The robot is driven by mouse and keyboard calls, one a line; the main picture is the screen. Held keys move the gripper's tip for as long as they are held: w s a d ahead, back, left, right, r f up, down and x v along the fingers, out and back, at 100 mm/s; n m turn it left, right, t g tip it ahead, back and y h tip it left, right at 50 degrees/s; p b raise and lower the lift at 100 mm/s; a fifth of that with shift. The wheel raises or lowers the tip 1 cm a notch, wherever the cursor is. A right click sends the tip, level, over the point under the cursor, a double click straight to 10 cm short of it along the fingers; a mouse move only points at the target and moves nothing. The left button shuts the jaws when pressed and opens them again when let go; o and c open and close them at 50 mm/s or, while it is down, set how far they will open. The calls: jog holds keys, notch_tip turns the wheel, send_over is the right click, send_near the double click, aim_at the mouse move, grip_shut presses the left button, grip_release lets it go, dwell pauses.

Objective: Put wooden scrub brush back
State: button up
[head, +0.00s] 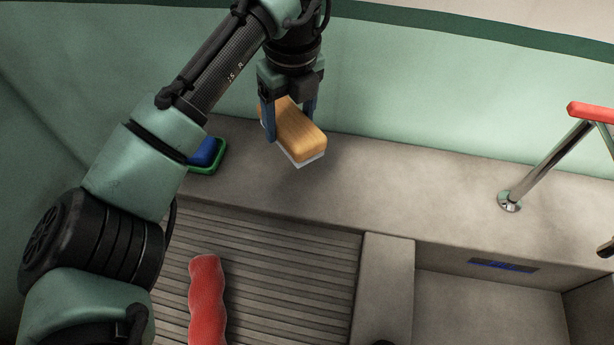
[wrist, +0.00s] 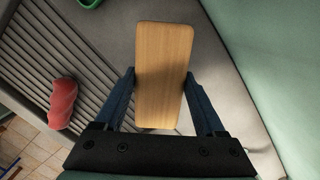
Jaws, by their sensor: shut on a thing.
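The wooden scrub brush (head: 297,132) has a light wood block on top and a pale underside. My gripper (head: 290,120) is shut on it across its narrow sides, with one blue finger on each side. In the head view it is held at the grey ledge by the green wall; whether it touches the ledge I cannot tell. In the wrist view the brush (wrist: 164,75) lies between the two fingers of my gripper (wrist: 160,85), its wooden top facing the camera. Its bristles are mostly hidden.
A green tray (head: 222,158) with a blue item (head: 204,152) in it sits on the ledge to the left, partly behind my arm. A red wavy object (head: 207,300) lies on the slatted surface (head: 285,250). A red-topped metal rail (head: 550,160) stands at right. The ledge (head: 420,175) between is clear.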

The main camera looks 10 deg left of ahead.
notch_tip(320, 180, down, 10)
jog(key=shift+a+r+b, duration=0.1)
jog(key=shift+b, duration=0.25)
jog(key=o, duration=1.2)
jog(key=shift+c, duration=0.2)
jog(key=r, duration=0.8)
jog(key=s+d+r+p, duration=0.1)
jog(key=r, duration=0.3)
jog(key=shift+d, duration=0.1)
